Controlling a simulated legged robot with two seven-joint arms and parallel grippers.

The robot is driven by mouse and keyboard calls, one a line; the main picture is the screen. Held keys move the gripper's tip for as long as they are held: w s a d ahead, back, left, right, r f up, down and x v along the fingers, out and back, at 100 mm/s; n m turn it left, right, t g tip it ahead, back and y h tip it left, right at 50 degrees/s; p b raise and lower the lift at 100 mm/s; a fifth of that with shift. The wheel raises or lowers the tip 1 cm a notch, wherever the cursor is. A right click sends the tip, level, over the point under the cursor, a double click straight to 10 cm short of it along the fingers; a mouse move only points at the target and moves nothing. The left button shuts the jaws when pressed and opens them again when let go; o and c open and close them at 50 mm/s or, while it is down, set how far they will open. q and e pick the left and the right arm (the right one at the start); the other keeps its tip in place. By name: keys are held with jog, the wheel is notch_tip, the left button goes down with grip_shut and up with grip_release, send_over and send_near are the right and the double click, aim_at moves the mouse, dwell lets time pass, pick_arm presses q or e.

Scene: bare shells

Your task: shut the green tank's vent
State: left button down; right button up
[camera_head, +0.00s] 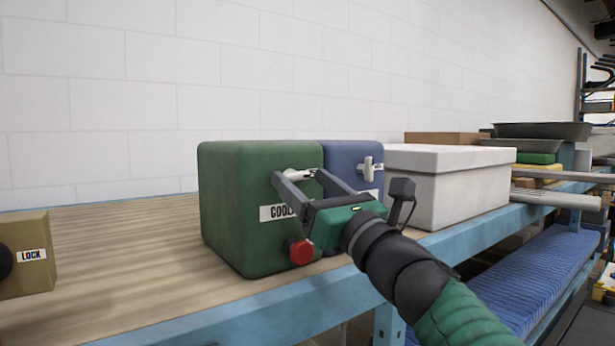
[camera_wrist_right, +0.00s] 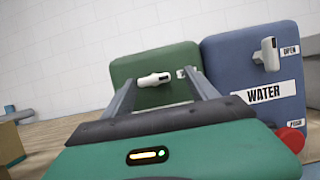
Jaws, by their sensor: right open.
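The green tank (camera_head: 228,205) stands on the wooden bench top, marked with a label that is partly hidden by my gripper. Its white vent lever (camera_head: 295,174) lies about level near the top of the front face; in the wrist view the lever (camera_wrist_right: 153,79) shows between my fingers. My right gripper (camera_head: 299,179) is open, with its fingers reaching toward the lever. I cannot tell whether they touch it. A small label beside the lever is partly covered by a finger. My left gripper is not in view.
A blue tank (camera_head: 343,160) labelled WATER stands right of the green one, with an upright white lever (camera_wrist_right: 267,54). A red knob (camera_head: 300,251) sits low on the green tank. A white box (camera_head: 450,190) stands further right, a LOCK box (camera_head: 25,280) at left. Bench between is clear.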

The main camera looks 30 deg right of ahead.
jog(key=shift+s+a+r, duration=0.15)
jog(key=shift+s+a, duration=0.1)
jog(key=shift+a, duration=0.4)
jog(key=c, duration=0.6)
jog(key=shift+c, duration=1.2)
jog(key=shift+d, duration=0.35)
jog(key=c, duration=0.5)
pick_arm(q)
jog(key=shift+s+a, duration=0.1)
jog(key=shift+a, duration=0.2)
